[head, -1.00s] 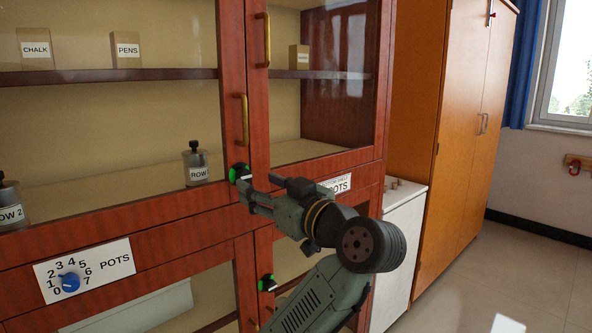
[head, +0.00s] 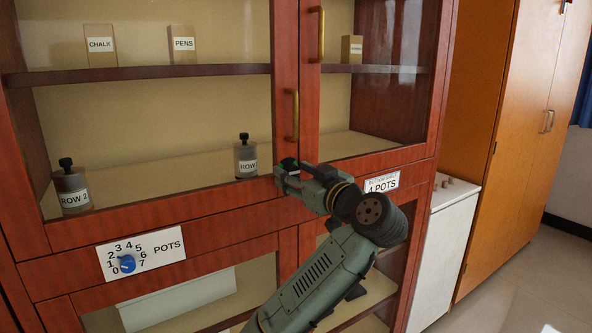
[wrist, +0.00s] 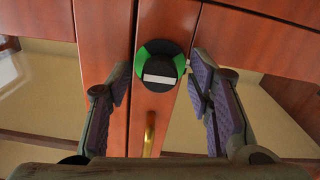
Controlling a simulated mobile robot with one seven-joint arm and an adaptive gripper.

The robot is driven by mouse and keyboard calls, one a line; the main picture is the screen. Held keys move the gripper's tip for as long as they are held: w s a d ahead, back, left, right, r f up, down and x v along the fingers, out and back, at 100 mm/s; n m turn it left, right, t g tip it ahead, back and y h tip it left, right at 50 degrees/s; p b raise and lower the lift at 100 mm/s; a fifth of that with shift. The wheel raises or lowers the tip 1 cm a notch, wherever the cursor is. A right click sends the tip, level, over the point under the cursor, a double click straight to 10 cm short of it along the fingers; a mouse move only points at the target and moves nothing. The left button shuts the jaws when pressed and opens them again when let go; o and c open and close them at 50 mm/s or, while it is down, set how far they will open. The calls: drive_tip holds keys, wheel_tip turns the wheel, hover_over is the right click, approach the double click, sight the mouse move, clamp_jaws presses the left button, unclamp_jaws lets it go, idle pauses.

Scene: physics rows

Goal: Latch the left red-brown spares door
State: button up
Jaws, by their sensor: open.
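The left red-brown door (head: 285,60) is a glazed upper door with a brass handle (head: 295,115) on its right stile. It looks closed or nearly so. A round latch with a black knob, white bar and green ring (wrist: 160,70) sits on that stile; the bar lies level in the wrist view. In the head view its green edge (head: 287,162) shows, the rest hidden by my gripper (head: 284,180). My gripper (wrist: 161,84) is open, one finger each side of the latch. I see no finger touching the knob.
The right upper door has its own brass handle (head: 320,35). A numbered plate with a blue dial (head: 127,264) is below left. Labelled bottles (head: 246,157) stand behind the glass. A white cabinet (head: 440,240) and an orange cupboard (head: 510,130) stand at right.

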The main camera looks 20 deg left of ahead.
drive_tip(key=shift+c, duration=0.6)
clamp_jaws()
